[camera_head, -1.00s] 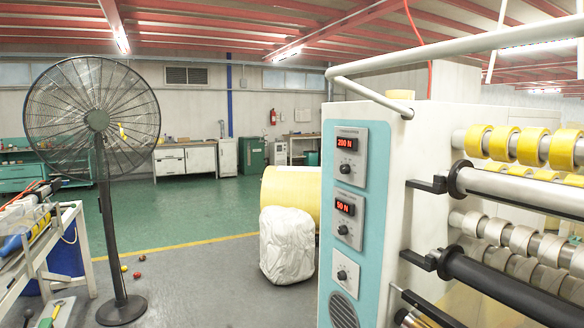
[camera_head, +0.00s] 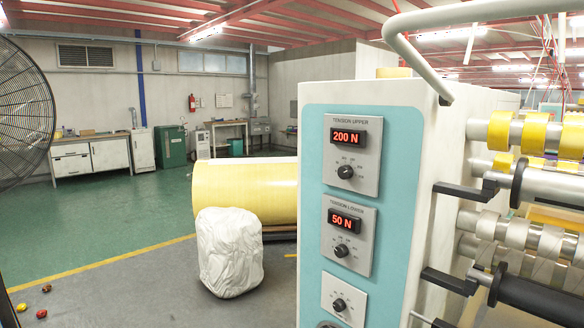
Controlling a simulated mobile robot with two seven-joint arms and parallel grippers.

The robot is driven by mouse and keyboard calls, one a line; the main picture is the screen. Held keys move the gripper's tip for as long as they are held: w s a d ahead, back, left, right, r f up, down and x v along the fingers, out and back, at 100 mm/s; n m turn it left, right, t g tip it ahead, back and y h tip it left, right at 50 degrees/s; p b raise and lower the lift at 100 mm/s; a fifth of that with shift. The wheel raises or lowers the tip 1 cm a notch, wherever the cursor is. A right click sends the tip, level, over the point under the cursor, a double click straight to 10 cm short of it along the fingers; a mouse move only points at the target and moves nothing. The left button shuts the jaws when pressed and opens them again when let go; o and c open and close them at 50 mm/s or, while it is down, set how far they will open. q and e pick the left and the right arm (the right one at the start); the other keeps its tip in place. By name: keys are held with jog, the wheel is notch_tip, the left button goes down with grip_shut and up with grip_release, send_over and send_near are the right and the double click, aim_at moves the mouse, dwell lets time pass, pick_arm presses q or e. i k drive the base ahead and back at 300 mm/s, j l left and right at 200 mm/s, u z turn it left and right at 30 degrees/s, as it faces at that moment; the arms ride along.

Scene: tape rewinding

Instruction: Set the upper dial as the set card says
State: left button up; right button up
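The upper dial (camera_head: 345,171) is a black knob on a grey panel labelled TENSION UPPER, on the machine's pale blue face (camera_head: 312,128). Its red display (camera_head: 346,136) reads 200 N. Below it, the TENSION LOWER panel has a display (camera_head: 344,220) reading 50 N and a black knob (camera_head: 341,250). A third knob (camera_head: 339,304) without a display sits lower. No set card can be made out. Neither gripper is in view.
A white covered bundle (camera_head: 230,252) stands on the floor left of the machine, before a large yellow roll (camera_head: 245,192). A fan (camera_head: 22,110) is at the left edge. Rollers with yellow tape (camera_head: 538,133) and dark brackets jut out at right. Floor at front left is mostly clear.

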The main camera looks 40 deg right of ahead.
aim_at(345, 173)
jog(key=i+z, duration=0.15)
jog(key=i, duration=0.25)
jog(key=i+j+z, duration=0.2)
jog(key=i, duration=0.2)
jog(key=i+j+z, duration=0.15)
jog(key=i, duration=0.25)
jog(key=i+j+z, duration=0.15)
jog(key=i+z, duration=0.15)
jog(key=z, duration=0.2)
jog(key=i+j+z, duration=0.2)
jog(key=z, duration=0.3)
jog(key=i+j+z, duration=0.25)
jog(key=j+z, duration=0.2)
jog(key=i+j+z, duration=0.15)
jog(key=j+z, duration=0.15)
jog(key=z, duration=0.2)
